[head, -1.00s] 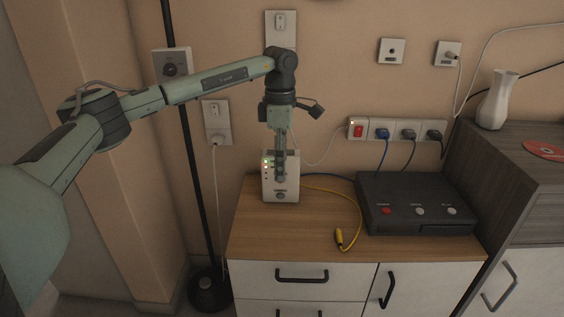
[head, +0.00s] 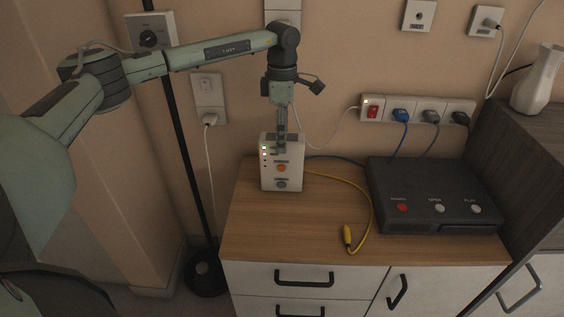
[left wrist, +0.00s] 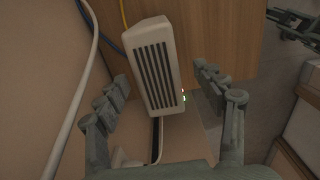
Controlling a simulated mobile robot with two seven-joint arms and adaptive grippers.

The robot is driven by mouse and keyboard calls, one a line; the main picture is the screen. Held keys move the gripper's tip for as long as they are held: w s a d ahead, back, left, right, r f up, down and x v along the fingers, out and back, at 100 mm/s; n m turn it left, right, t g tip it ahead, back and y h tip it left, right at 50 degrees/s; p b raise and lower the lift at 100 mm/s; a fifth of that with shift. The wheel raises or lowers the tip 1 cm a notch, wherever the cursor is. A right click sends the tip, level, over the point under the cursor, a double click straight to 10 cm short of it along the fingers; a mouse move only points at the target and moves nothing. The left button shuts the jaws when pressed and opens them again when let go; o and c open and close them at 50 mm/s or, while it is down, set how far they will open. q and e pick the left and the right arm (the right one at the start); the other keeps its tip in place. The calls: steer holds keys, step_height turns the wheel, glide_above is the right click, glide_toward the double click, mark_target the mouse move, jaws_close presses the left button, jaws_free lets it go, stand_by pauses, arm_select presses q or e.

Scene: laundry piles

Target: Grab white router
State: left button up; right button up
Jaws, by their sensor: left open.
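The white router (head: 283,184) stands upright at the back left of the wooden cabinet top, with small lights and two round buttons on its front. My left gripper (head: 281,150) hangs down at the upper part of the router and overlaps it in the head view. In the left wrist view, the router's slotted top (left wrist: 155,75) lies between the two spread fingers of my left gripper (left wrist: 162,80), with a visible gap on each side. The gripper is open and holds nothing. A dark jointed part at the left wrist view's upper right edge looks like my right gripper (left wrist: 295,24), partly cut off.
A black box with buttons (head: 432,190) stands right of the router. A yellow cable (head: 366,200) and a blue cable (head: 338,158) run beside it. A power strip (head: 417,110) is on the wall behind. A black pole (head: 190,165) stands left of the cabinet.

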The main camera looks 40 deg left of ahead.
mark_target(282, 163)
arm_select(q)
steer(key=shift+w+a+f, duration=0.1)
steer(key=shift+a+f, duration=0.05)
steer(key=shift+f, duration=1.5)
steer(key=shift+f, duration=0.25)
jaws_close()
